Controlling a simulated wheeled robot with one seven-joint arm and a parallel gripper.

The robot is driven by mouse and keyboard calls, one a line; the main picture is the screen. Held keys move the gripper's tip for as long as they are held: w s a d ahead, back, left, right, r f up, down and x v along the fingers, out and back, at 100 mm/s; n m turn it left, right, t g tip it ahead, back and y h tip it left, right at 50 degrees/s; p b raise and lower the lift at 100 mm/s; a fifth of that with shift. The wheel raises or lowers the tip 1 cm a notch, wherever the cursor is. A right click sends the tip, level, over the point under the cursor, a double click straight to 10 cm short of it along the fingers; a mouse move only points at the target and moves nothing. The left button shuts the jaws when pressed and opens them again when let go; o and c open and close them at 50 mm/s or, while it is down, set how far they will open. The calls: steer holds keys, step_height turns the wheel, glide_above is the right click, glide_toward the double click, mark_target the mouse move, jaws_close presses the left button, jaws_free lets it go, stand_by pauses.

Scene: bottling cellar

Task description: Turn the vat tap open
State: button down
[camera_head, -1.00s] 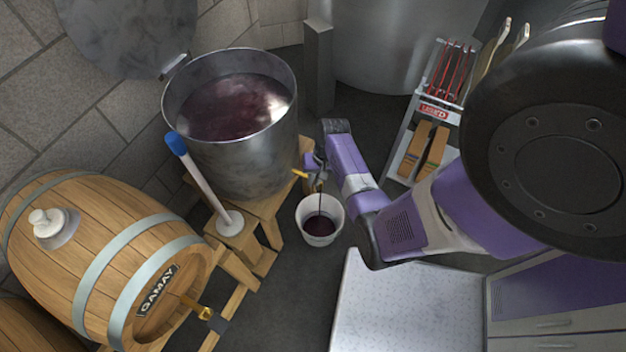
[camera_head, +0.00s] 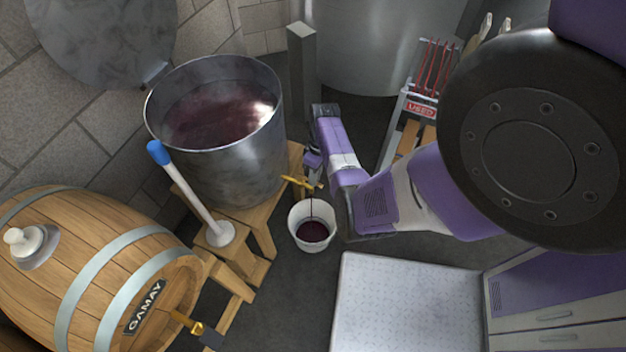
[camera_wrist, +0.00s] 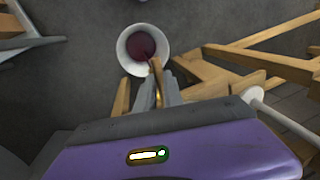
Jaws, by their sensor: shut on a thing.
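The steel vat (camera_head: 218,125) of dark red wine stands on a wooden stand at centre-left in the head view. Its brass tap (camera_head: 298,183) sticks out low on the right side. A thin dark stream falls from the tap into a white bucket (camera_head: 293,228) on the floor, which holds some red wine. My gripper (camera_head: 315,172) is at the tap, coming from the right. In the wrist view my gripper (camera_wrist: 158,92) is shut on the brass tap handle (camera_wrist: 156,76), with the bucket (camera_wrist: 124,50) just beyond. The fingers partly hide the tap.
A plunger with a blue-ended handle (camera_head: 185,185) leans beside the vat. A barrel marked GAMAY (camera_head: 100,265) lies at left. A white-topped cabinet (camera_head: 405,305) is at lower right, a rack marked USED (camera_head: 420,110) behind my arm. Grey floor is clear around the bucket.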

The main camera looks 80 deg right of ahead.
steer(key=shift+d+n, duration=0.3)
steer(key=shift+n, duration=0.4)
steer(key=c, duration=1.5)
jaws_free()
steer(key=shift+o, duration=0.2)
step_height(320, 180, up, 8)
steer(key=d, duration=0.1)
steer(key=shift+s+d+f+p, duration=0.15)
steer(key=shift+s+d+p, duration=0.1)
steer(key=shift+p, duration=0.1)
